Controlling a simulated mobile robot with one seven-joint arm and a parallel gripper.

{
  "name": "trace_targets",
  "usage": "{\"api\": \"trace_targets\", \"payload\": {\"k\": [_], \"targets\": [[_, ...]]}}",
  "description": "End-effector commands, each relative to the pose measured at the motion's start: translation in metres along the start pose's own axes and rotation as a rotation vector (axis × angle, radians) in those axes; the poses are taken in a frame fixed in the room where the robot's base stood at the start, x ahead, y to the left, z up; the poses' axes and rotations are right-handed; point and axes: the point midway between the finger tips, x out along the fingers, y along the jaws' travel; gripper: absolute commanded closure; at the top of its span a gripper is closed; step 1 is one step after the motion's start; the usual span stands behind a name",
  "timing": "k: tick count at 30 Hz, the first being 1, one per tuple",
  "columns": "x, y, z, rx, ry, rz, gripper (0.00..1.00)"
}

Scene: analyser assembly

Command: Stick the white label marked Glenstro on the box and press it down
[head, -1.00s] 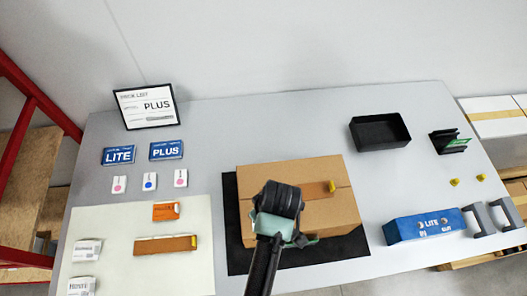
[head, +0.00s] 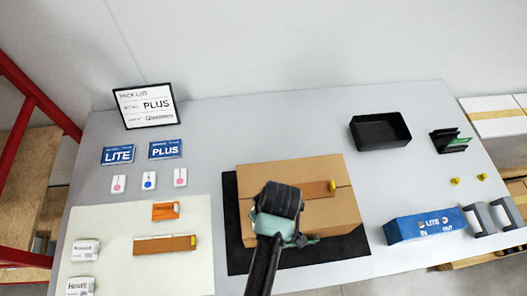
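The closed brown cardboard box (head: 318,220) sits on a black mat (head: 232,255) at the centre of the table. My gripper (head: 290,238) is at the front left of the box, seen from above and behind. My wrist hides its fingertips, so I cannot see whether it is open or holds anything, or whether it touches the box. Two white labels lie on the pale sheet at the left: an upper one (head: 85,250) and a lower one (head: 80,287), cut by the frame edge. Their print is too small to read surely, so I cannot tell which is Glenstro.
An orange label (head: 166,211) and a brown strip (head: 164,245) lie on the pale sheet (head: 120,220). A brown strip (head: 316,189) is on the box top. A black tray (head: 380,132), blue LITE unit (head: 425,226) and grey handles (head: 480,219) stand right. Back centre is clear.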

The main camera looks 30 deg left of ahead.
Motion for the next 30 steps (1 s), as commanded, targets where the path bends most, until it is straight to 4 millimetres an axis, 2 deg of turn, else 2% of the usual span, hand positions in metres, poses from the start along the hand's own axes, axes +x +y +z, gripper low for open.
{"api": "trace_targets", "payload": {"k": [17, 30], "targets": [[0.0074, -0.0002, 0.0017, 0.000, -0.001, -0.001, 1.00], [0.0038, -0.0002, 0.0009, 0.000, -0.001, -0.001, 1.00]]}}
